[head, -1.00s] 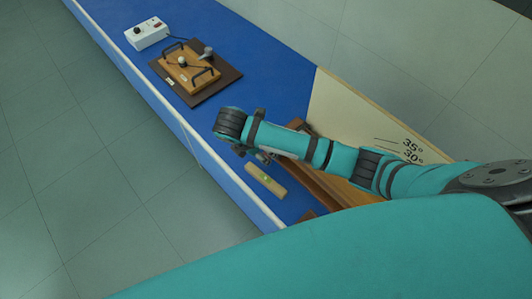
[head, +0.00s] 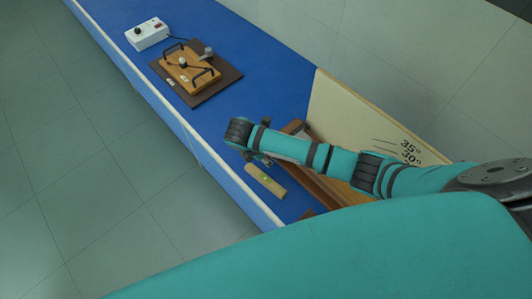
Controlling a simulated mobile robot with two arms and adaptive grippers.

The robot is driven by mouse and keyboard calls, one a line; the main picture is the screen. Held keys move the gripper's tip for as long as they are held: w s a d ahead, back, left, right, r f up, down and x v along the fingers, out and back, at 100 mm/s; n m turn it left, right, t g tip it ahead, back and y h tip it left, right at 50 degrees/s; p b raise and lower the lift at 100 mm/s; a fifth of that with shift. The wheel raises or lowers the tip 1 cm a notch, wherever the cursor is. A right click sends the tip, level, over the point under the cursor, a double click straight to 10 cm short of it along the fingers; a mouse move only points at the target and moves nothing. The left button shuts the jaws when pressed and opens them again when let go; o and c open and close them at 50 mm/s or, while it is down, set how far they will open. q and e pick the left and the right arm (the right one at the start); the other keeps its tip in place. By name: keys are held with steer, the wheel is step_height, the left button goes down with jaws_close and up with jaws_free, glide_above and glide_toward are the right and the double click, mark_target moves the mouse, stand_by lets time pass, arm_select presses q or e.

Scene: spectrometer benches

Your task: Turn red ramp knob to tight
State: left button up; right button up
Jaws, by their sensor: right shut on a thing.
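The wooden ramp (head: 330,190) stands on the blue bench beside the pale angle board with 35° and 30° marks. My right arm reaches in from the right across the ramp. My right gripper (head: 262,159) points down at the ramp's near end, under the dark wrist. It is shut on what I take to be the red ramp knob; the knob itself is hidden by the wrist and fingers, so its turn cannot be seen. My left gripper is not in view.
A wooden bar with a green spot (head: 265,181) lies close to the gripper, near the bench's front edge. A wooden device with black handles (head: 190,67) sits on a dark board further back, beside a white box (head: 147,33). The blue bench between is clear.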

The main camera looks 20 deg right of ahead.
jaws_close()
steer(key=t, duration=0.2)
steer(key=shift+s+m+t+y, duration=0.25)
steer(key=shift+m+t+y, duration=0.05)
steer(key=shift+y, duration=0.1)
steer(key=shift+s+d+f+m+t+y, duration=0.1)
steer(key=shift+m+t+y, duration=0.4)
steer(key=shift+t, duration=1.3)
steer(key=o, duration=0.8)
jaws_free()
steer(key=shift+o, duration=0.2)
